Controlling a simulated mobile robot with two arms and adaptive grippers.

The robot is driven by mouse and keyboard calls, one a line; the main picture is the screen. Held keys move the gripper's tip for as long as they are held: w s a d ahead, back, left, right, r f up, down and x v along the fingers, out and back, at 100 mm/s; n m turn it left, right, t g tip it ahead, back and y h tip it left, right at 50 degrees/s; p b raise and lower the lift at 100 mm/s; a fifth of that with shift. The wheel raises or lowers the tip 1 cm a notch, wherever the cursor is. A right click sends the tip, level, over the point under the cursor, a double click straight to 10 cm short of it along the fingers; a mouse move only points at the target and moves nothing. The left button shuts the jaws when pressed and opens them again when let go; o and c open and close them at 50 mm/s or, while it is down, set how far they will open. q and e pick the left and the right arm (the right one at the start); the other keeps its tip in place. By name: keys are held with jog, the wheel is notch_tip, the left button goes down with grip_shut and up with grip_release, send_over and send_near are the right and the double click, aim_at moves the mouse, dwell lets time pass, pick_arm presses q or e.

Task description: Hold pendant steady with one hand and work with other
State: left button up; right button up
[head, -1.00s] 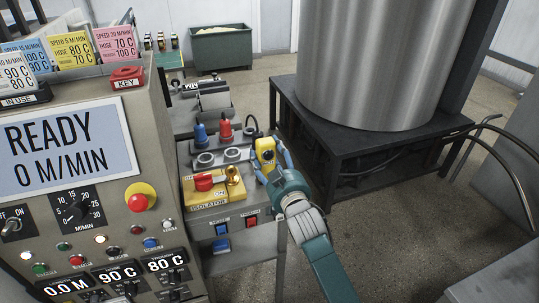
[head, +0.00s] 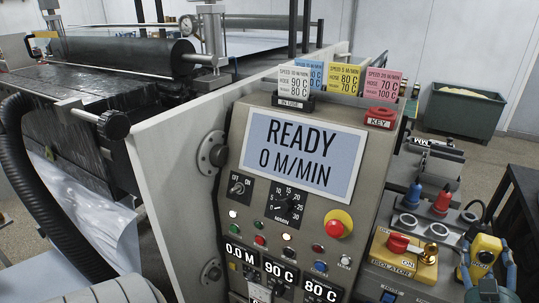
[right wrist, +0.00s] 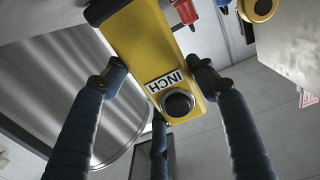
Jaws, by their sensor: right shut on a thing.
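The pendant (head: 486,248) is a yellow box with a black button, at the lower right of the head view. In the right wrist view the pendant (right wrist: 148,45) shows its INCH label and a round dark button facing the camera. My right gripper (head: 488,272) is shut on the pendant, with blue fingers on both sides of it. In the right wrist view a third finger lies below the button. The pendant is next to the yellow isolator box (head: 405,262) with its red switch. My left gripper is not in view.
The control panel (head: 262,207) reads READY, 0 M/MIN. It has a speed dial (head: 288,204) and a red stop button (head: 337,225). Coloured cards stand on top by the red KEY holder (head: 381,118). Rollers (head: 130,65) lie left; a green bin (head: 462,110) stands at the back right.

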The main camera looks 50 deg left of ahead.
dwell(0.3)
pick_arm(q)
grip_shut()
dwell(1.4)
